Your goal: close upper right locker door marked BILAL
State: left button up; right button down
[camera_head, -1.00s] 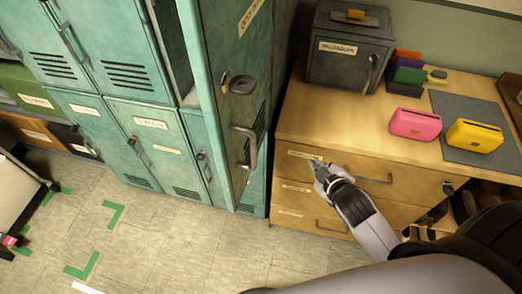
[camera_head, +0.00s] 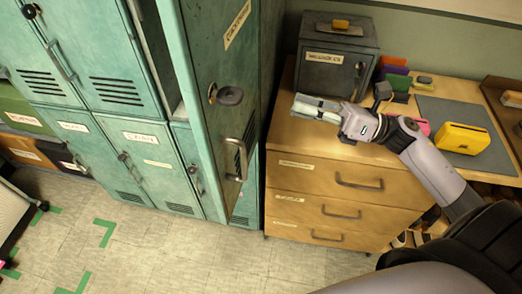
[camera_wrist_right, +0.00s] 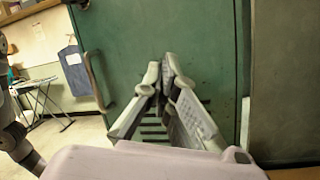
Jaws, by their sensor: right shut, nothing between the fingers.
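The green locker door (camera_head: 207,55) stands open, swung out from the upper row. It carries a slanted label (camera_head: 238,24) too small to read, a dark round lock (camera_head: 229,96) and a bar handle (camera_head: 236,160). My right gripper (camera_head: 298,106) is shut and empty, to the right of the door, over the wooden cabinet in the picture. In the right wrist view its fingertips (camera_wrist_right: 167,62) meet before a green vented panel (camera_wrist_right: 205,35), with a handle (camera_wrist_right: 96,80) to the left. Whether they touch the panel I cannot tell. My left gripper is not in view.
A wooden drawer cabinet (camera_head: 285,140) stands right of the lockers. Tiled floor (camera_head: 150,250) is open in front.

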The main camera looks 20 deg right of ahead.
jog(key=s+d+f+n+g, duration=0.1)
jog(key=s+d+n+g, duration=0.1)
jog(key=s+n+g, duration=0.55)
jog(key=w+a+n+g+p, duration=0.1)
jog(key=a+p, duration=0.6)
jog(key=a, duration=0.7)
jog(key=shift+w+f+n+h, duration=0.3)
jog(key=shift+w+n+h, duration=0.1)
jog(key=shift+n, duration=0.15)
jog(key=shift+a, duration=0.15)
